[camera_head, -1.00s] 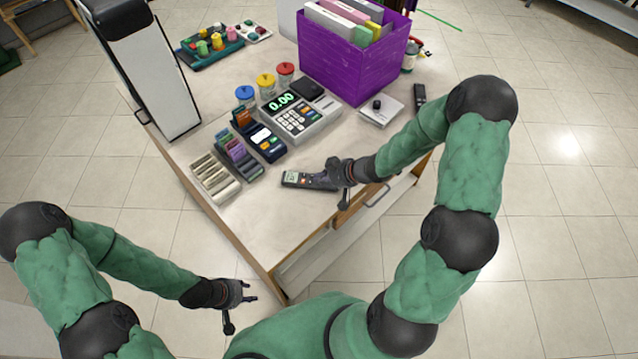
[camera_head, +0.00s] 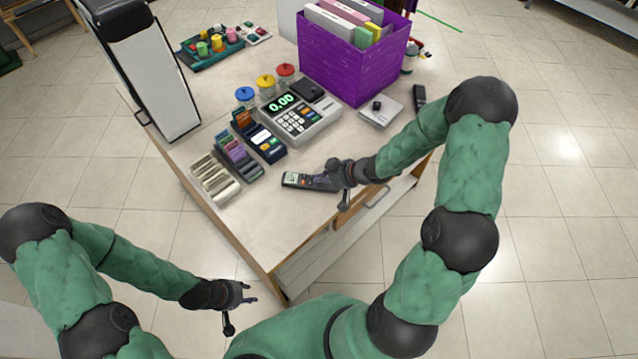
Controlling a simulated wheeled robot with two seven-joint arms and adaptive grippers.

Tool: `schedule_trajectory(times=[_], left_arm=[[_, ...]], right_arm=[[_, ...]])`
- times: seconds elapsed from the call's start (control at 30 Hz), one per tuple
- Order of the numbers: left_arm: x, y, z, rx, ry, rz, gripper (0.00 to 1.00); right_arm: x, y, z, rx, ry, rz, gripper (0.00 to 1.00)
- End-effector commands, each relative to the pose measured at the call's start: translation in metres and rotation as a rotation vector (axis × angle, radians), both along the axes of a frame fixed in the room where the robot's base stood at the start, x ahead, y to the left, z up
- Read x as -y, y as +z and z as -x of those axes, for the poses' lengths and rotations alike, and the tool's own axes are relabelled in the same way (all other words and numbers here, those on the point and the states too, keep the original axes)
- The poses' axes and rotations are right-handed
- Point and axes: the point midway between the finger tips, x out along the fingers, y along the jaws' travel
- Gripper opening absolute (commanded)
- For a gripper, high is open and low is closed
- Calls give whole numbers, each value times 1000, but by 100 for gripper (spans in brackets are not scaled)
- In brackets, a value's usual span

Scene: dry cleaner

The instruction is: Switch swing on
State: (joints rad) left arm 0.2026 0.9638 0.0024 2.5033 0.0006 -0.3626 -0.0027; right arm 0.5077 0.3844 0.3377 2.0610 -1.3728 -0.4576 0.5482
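A dark grey remote (camera_head: 299,180) with a small lit grey screen lies on the counter near its front edge. Its screen end points left. My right gripper (camera_head: 329,175) is at the remote's right end and covers part of it. I cannot tell whether the fingers touch it or how far they are apart. A second dark handset (camera_head: 419,97) lies near the counter's right edge. My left gripper (camera_head: 250,292) is empty with its fingertips apart, low and in front of the counter's left side. No swing marking is readable.
A purple box (camera_head: 352,62) of folders stands at the back. The counter (camera_head: 258,222) is bare in front of the remote.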

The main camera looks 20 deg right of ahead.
Motion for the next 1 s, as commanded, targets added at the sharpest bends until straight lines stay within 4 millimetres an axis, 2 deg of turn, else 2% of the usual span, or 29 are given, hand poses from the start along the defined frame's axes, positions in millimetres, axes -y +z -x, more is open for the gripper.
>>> schedule_trajectory(times=[1.0], left_arm=[[0, -1, 0, 0, 0, 0, 40]], right_arm=[[0, -10, 0, 0, 0, 0, 0]])
